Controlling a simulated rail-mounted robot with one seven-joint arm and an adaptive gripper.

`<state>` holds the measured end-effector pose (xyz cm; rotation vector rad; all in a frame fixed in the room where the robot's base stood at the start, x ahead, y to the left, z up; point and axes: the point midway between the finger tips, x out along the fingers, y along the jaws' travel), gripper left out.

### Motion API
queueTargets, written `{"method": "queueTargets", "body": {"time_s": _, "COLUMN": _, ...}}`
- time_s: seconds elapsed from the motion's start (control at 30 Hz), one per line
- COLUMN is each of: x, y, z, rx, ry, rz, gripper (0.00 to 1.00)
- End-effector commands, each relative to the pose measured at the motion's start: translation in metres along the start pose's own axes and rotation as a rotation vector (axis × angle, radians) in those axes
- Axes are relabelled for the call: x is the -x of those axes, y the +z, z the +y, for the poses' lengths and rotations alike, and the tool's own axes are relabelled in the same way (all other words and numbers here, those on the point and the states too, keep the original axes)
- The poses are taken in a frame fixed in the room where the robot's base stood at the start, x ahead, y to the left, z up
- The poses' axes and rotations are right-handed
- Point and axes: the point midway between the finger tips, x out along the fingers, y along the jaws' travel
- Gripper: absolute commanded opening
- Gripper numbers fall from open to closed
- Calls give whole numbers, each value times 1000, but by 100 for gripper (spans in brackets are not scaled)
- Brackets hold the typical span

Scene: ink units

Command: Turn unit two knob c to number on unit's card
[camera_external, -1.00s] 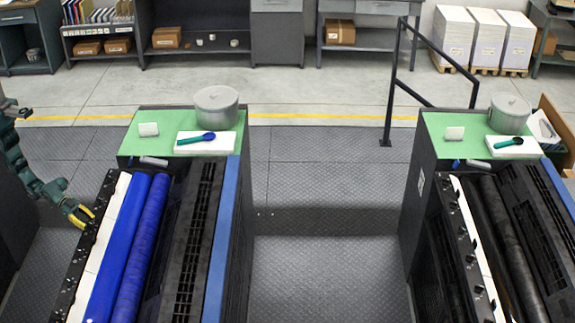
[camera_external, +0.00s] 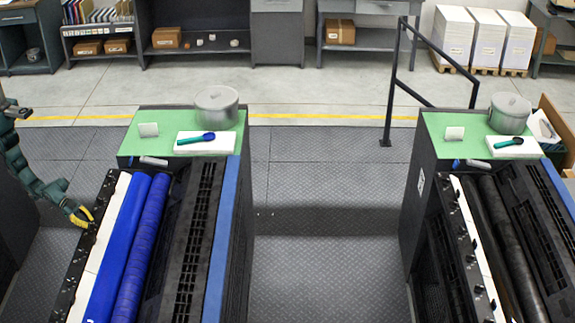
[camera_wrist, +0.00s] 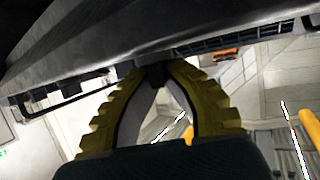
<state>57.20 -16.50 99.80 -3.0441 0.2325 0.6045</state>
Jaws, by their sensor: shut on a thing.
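The left unit has blue rollers (camera_external: 145,230) and a black front rail (camera_external: 83,255) with a row of small dark knobs. The right unit has black rollers (camera_external: 500,240) and its own knobbed rail (camera_external: 470,250). My gripper (camera_external: 88,214) is at the outer side of the left unit's rail, near its far end. In the wrist view its yellow ribbed fingers (camera_wrist: 157,72) meet at the tips on a small dark knob (camera_wrist: 156,76) under the rail. The knob is mostly hidden, and its letter and setting cannot be read. No card number is legible.
Green tops carry a small white card-like block (camera_external: 148,130), a grey pot (camera_external: 216,107) and a spoon on a white pad (camera_external: 190,149); the right unit is similar. A dark railing (camera_external: 392,90) stands behind. The walkway between units (camera_external: 310,230) is clear.

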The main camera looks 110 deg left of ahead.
Motion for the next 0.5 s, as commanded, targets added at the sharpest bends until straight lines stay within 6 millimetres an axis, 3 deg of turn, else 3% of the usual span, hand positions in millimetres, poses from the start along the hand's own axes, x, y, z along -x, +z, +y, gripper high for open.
{"method": "queueTargets", "body": {"time_s": 0.5, "x": 0, "y": -1, "z": 3, "rx": 92, "ry": -230, "rz": -4, "gripper": 0}}
